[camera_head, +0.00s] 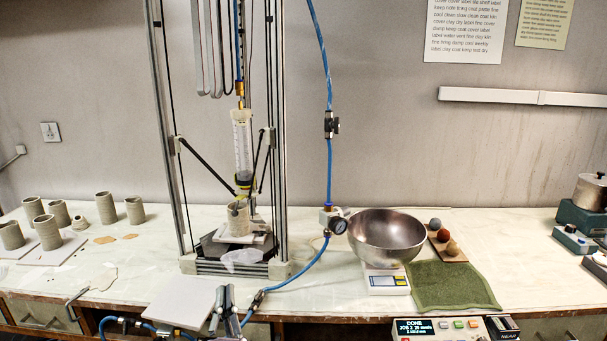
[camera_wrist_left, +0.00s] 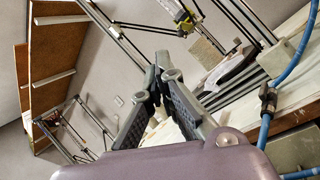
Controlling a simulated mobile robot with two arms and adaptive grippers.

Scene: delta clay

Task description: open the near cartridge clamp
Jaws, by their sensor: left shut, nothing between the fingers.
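A clear cartridge (camera_head: 242,145) with printed marks hangs upright inside the tall delta printer frame. A dark and yellow fitting (camera_head: 243,180) sits at its lower end; I cannot tell which part is the near clamp or whether it is closed. A yellow and black part also shows at the top of the left wrist view (camera_wrist_left: 183,18). My left gripper (camera_head: 225,294) is low at the table's front edge, below and in front of the printer, apart from the cartridge. In the left wrist view its fingers (camera_wrist_left: 160,68) meet at the tips, with nothing between them. My right gripper is not in view.
A grey clay pot (camera_head: 237,218) stands under the nozzle. A white board (camera_head: 180,303) lies left of my gripper. A blue hose (camera_head: 299,272) runs to its right. A steel bowl (camera_head: 387,236) sits on a scale, beside a green towel (camera_head: 450,286). Several clay pots stand at left.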

